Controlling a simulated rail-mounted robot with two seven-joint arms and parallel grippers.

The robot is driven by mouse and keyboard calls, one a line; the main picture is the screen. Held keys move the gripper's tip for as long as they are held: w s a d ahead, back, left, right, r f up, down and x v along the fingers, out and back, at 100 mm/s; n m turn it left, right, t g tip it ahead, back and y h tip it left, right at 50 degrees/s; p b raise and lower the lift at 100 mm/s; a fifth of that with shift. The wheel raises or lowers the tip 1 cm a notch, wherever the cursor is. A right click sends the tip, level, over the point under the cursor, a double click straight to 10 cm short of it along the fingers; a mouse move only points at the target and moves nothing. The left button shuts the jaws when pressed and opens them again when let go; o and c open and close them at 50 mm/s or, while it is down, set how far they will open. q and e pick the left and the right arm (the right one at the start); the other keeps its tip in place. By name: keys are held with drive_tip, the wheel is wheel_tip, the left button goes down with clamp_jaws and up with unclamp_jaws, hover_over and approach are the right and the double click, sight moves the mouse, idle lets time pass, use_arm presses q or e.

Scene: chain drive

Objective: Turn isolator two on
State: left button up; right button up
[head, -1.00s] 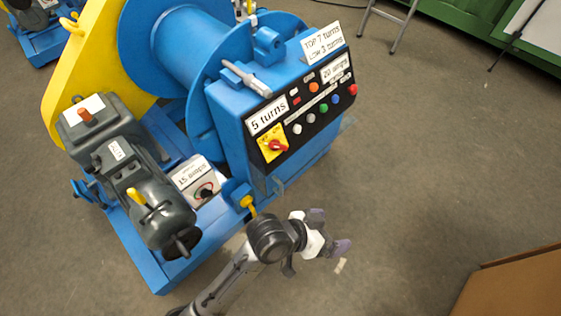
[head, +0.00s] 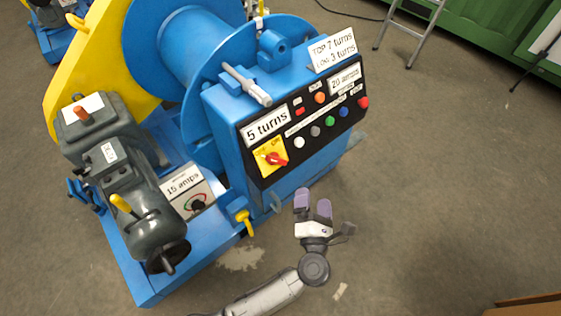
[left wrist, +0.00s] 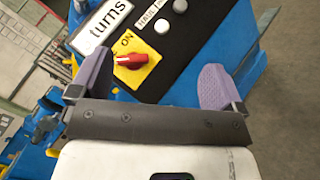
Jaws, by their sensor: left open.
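A red rotary switch knob (head: 274,158) sits on a yellow plate (head: 264,168) at the lower left of the black control panel. In the left wrist view the red knob (left wrist: 131,62) lies almost crosswise, with "ON" printed above it. I cannot read a number that names it as isolator two. My left gripper (head: 313,204) is open and empty, right of and below the panel, with its purple fingers pointing up. In the left wrist view the knob appears between the left gripper's fingers (left wrist: 155,78), but beyond them and apart. My right gripper is not in view.
The panel (head: 300,115) carries several coloured push buttons right of the knob. A second dial (head: 197,205) sits on a box labelled "15 amps". A yellow-handled lever (head: 243,217) stands at the blue machine's front corner. The floor to the right is clear.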

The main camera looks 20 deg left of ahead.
sight(278, 163)
use_arm(q)
drive_tip(key=s+a+f+n+g+y, duration=0.2)
drive_tip(key=s+a+n+g+y, duration=0.1)
drive_tip(key=a+n+g+y, duration=0.15)
drive_tip(key=w+a+n+b, duration=0.1)
drive_tip(key=w+a+b, duration=0.3)
drive_tip(key=w+a, duration=0.4)
drive_tip(key=w, duration=0.3)
drive_tip(key=shift+w+a+t, duration=0.2)
drive_tip(key=shift+w+t, duration=0.1)
drive_tip(key=shift+t, duration=0.05)
drive_tip(key=shift+r, duration=0.1)
